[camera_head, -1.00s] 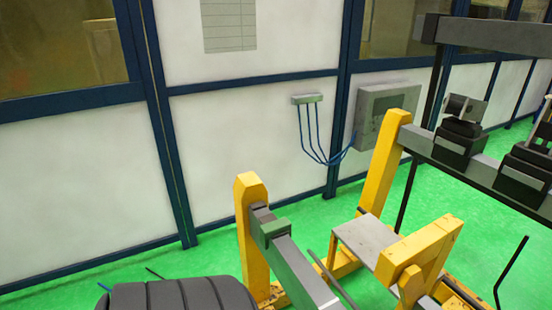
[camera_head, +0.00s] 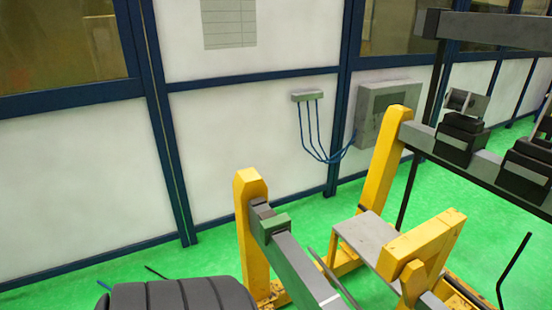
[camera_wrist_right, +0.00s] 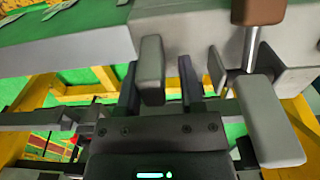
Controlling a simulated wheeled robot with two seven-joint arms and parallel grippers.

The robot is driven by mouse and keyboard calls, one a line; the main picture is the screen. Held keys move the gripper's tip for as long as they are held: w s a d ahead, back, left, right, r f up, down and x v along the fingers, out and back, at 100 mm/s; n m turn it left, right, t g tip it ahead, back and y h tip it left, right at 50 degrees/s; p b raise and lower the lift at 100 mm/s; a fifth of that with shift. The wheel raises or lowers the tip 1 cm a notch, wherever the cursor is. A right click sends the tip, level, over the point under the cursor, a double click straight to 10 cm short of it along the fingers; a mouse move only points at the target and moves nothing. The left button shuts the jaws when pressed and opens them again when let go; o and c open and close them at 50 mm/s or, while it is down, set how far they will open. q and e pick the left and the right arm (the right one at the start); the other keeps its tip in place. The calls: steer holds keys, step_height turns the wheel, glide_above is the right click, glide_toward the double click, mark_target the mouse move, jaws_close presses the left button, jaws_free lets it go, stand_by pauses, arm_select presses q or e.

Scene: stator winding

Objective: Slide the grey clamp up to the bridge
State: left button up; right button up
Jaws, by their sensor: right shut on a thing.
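In the right wrist view, my right gripper (camera_wrist_right: 158,88) is shut on a pale grey upright block (camera_wrist_right: 150,68), which I take to be part of the grey clamp. To its right are a bright metal rod with a brown top (camera_wrist_right: 258,12) and a long grey bar (camera_wrist_right: 268,120); whether they join the held block is hidden. A grey beam (camera_wrist_right: 65,48) runs behind the fingers. In the head view a small grey-green block (camera_head: 272,222) sits on a sloping grey beam (camera_head: 305,265) by a yellow post. I cannot tell which part is the bridge. My left gripper is out of view.
Yellow posts (camera_head: 250,225) and (camera_head: 385,165) stand on a green floor. A grey plate (camera_head: 365,238) lies between them. A dark beam (camera_head: 490,35) crosses high at the right, above a rail with dark mounts (camera_head: 460,140). A white wall closes the back.

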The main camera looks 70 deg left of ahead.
steer(key=shift+s+a+b, duration=0.2)
steer(key=shift+a+b, duration=1.15)
steer(key=shift+a, duration=1.25)
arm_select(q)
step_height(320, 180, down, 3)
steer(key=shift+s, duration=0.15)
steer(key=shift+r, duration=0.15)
